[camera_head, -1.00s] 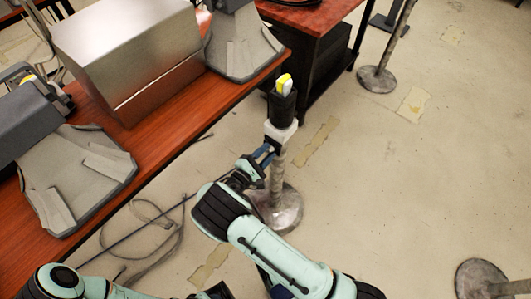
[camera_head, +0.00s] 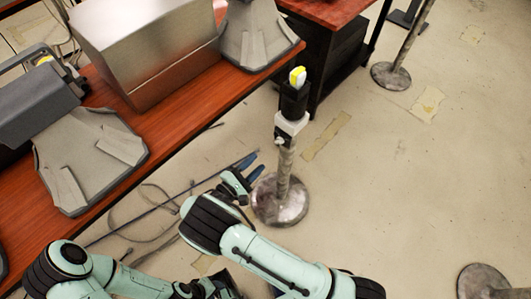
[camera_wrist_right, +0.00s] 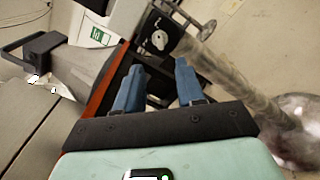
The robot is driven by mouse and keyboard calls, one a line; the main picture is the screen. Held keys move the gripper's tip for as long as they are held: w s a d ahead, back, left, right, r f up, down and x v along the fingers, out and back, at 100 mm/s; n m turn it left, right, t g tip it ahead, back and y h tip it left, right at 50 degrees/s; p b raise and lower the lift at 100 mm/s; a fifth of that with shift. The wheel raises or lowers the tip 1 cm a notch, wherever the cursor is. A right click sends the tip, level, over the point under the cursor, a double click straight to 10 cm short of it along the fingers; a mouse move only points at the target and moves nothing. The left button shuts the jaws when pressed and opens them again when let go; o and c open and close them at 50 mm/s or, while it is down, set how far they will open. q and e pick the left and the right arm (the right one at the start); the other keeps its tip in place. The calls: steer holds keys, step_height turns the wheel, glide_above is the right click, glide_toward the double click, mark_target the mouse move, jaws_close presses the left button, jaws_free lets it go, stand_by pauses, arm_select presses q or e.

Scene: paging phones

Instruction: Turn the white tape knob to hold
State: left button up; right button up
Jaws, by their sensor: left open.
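The white tape knob (camera_head: 279,140) sticks out from the left side of a white box (camera_head: 292,124) on a metal post. In the right wrist view the knob (camera_wrist_right: 159,40) is a small pale dial on a dark face, beyond the fingertips; its setting is too small to read. My right gripper (camera_head: 252,168) is open and empty, below and left of the knob, apart from it. Its two blue fingers (camera_wrist_right: 158,75) stand apart in the right wrist view. My left gripper (camera_head: 225,287) is open, low at the bottom edge of the head view and partly cut off.
The post stands on a round base (camera_head: 280,200) and carries a black holder with a yellow-and-white top (camera_head: 297,77). A red-brown table (camera_head: 170,130) with a metal box (camera_head: 145,50) and grey devices runs along the left. Cables lie below it.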

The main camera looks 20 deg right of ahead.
steer(key=shift+v, duration=1.5)
